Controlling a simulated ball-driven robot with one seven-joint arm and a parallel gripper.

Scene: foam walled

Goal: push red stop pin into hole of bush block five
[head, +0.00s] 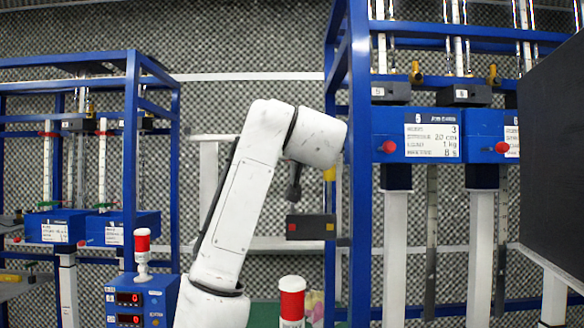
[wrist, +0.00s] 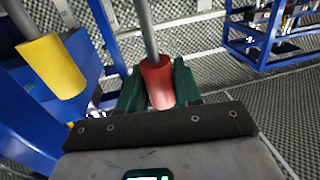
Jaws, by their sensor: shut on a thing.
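In the wrist view my gripper (wrist: 158,87) has green fingers on either side of a red cylinder, the red stop pin (wrist: 157,80), and is shut on it. A grey rod runs up from the red cylinder. I cannot tell whether its far end touches anything. In the head view the gripper and pin are not clear behind my white arm. A small black block with the mark 5 (head: 390,92), likely bush block five, sits on the blue frame right of my arm.
A yellow cylinder on a grey rod (wrist: 55,66) stands close left of my gripper. Blue frames stand at left (head: 132,150) and right (head: 360,120). A large dark panel (head: 552,165) blocks the far right. A red-white beacon (head: 291,300) stands low in front.

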